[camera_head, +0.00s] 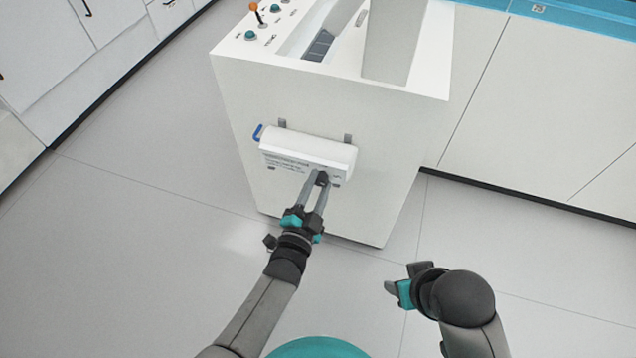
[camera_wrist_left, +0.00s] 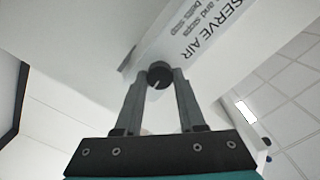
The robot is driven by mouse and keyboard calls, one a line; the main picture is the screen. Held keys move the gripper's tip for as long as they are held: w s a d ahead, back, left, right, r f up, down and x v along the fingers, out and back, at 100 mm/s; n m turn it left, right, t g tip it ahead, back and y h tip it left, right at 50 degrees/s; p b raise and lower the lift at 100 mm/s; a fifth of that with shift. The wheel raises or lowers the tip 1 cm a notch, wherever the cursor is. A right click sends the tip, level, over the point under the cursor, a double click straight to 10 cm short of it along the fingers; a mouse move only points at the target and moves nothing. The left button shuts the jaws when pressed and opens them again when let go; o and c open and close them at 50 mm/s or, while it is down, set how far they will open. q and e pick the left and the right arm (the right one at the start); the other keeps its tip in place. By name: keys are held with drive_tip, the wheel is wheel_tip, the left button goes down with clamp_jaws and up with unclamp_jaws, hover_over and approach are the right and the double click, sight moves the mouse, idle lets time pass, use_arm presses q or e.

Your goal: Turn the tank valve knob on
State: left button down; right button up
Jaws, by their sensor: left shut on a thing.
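The white reserve air tank (camera_head: 310,147) hangs sideways on the front of a white machine cabinet, held by grey brackets. It also shows with its printed label in the left wrist view (camera_wrist_left: 205,40). The black valve knob (camera_head: 323,178) sits low on the tank's front. In the left wrist view the round knob (camera_wrist_left: 159,76), with a small white mark, is between the fingertips. My left gripper (camera_head: 319,182) is shut on the knob, one finger on each side. My right gripper (camera_head: 394,288) is low at the right, away from the tank; its fingers are too unclear to read.
The white cabinet (camera_head: 240,100) has an orange-topped lever (camera_head: 255,8) and teal buttons (camera_head: 250,35) on top. A blue hook-shaped handle (camera_head: 257,133) is at the tank's left end. White cupboards stand left and right. The grey floor (camera_head: 150,240) is clear.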

use_arm(q)
drive_tip(key=shift+m, duration=0.6)
use_arm(e)
drive_tip(key=shift+f, duration=0.2)
use_arm(q)
drive_tip(key=c, duration=0.5)
unclamp_jaws()
drive_tip(key=shift+s, duration=0.15)
drive_tip(key=shift+s+a+p, duration=0.15)
drive_tip(key=shift+s+p, duration=0.15)
drive_tip(key=p+v, duration=0.4)
drive_tip(key=v, duration=1)
drive_tip(key=shift+s, duration=0.2)
use_arm(e)
drive_tip(key=s+f+g, duration=0.1)
drive_tip(key=s+f, duration=0.2)
drive_tip(key=f, duration=0.6)
drive_tip(key=shift+s+d+f+g, duration=0.15)
drive_tip(key=shift+d+g, duration=0.1)
drive_tip(key=shift+g, duration=0.15)
